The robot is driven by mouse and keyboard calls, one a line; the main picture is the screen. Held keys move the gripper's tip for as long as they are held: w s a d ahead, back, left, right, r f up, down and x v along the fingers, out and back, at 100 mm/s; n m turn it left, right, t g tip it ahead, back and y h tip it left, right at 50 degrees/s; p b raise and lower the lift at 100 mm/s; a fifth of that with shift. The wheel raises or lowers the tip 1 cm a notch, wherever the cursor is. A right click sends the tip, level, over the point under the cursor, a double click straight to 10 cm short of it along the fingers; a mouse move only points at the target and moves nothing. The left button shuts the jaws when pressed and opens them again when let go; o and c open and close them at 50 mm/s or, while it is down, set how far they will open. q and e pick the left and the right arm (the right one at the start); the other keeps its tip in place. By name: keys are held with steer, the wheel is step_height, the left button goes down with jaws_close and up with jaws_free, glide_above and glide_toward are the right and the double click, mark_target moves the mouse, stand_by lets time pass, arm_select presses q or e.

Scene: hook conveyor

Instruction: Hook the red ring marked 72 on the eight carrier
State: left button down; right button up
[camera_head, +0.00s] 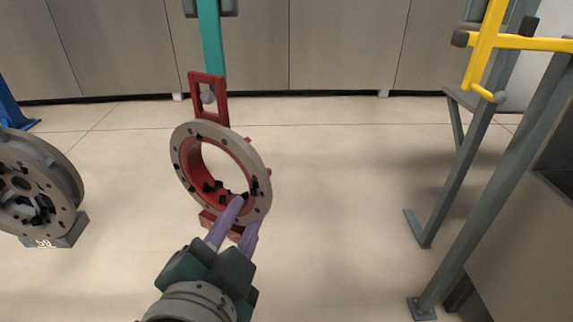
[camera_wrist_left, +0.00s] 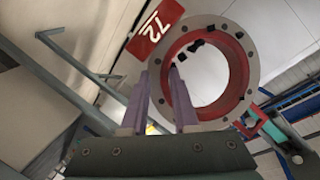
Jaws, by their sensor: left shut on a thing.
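The red ring marked 72 (camera_head: 222,170) has a grey flange with dark bolts and a square red eye (camera_head: 209,98) on top. My left gripper (camera_head: 240,205) is shut on its lower rim and holds it upright in the air, slightly tilted. In the left wrist view, a red plate reading 72 (camera_wrist_left: 155,30) shows beside the flange (camera_wrist_left: 252,38). A teal carrier (camera_head: 211,40) hangs down to the eye, and a grey knob shows in the eye's opening. I cannot tell whether the hook passes through it. No carrier number is legible. My right gripper is out of view.
A yellow carrier (camera_head: 485,45) hangs at the right beside grey stand legs (camera_head: 460,190). A second grey flanged wheel (camera_head: 40,185) is at the left. A blue post (camera_head: 12,110) stands at the far left. The floor between the ring and the stand is clear.

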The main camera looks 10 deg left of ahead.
mark_target(241, 217)
arm_select(q)
steer(key=shift+w+a, duration=0.25)
steer(key=shift+w, duration=0.6)
steer(key=shift+w+a+f+b, duration=0.15)
steer(key=shift+w+f+b, duration=0.15)
steer(key=shift+w+f, duration=0.25)
